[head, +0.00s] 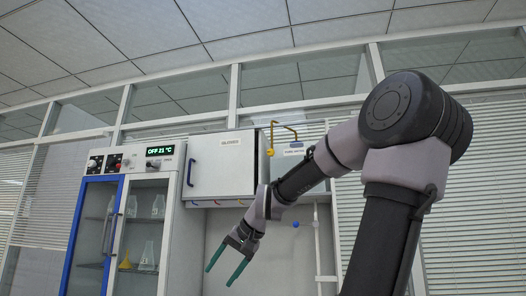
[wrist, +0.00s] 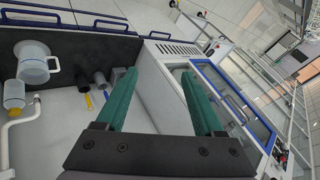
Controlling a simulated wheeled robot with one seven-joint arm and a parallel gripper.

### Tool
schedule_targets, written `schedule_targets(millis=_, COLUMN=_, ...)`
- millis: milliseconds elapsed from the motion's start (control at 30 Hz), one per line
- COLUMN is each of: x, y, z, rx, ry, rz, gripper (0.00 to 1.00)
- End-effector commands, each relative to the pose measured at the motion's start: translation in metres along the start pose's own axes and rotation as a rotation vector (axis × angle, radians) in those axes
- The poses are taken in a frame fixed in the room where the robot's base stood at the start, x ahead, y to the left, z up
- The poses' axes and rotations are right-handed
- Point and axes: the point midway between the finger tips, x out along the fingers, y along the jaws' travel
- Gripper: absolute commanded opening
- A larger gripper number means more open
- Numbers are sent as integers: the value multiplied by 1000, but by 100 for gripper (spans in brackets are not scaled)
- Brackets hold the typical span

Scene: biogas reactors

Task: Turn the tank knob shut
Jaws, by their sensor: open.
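A white tank (head: 292,162) with a small label, apparently "PURE WATER", hangs on the wall right of the gloves box in the head view. A yellow pipe (head: 284,124) bends above it, with a yellow round piece (head: 270,152) at the left. A small blue ball-shaped knob (head: 295,224) shows below the tank; I cannot tell which piece is the tank knob. My gripper (head: 224,268) is open and empty, low and left of the tank, apart from it. Its two teal fingers also show in the wrist view (wrist: 158,80). I cannot identify the tank knob in the wrist view.
A blue-framed glass cabinet (head: 76,232) holding flasks stands left, with dials and an "OFF 21 °C" display (head: 160,150) on top. A white gloves box (head: 222,163) hangs beside it. A pale jug (wrist: 33,64) and white pipe (wrist: 22,118) show at left in the wrist view.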

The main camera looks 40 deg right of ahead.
Motion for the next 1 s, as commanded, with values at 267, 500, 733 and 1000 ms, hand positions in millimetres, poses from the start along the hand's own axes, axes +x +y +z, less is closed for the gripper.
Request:
schedule_targets(millis=267, x=24, y=34, z=-81, rx=80, ry=62, rz=72, gripper=70)
schedule_targets(millis=500, x=23, y=81, z=-193, rx=101, ry=246, rz=265, gripper=70)
schedule_targets(millis=733, x=-65, y=66, z=-295, rx=-7, ry=559, rz=484, gripper=70)
schedule_targets(millis=1000, x=-252, y=-61, z=-335, rx=-212, ry=999, rz=646, gripper=70)
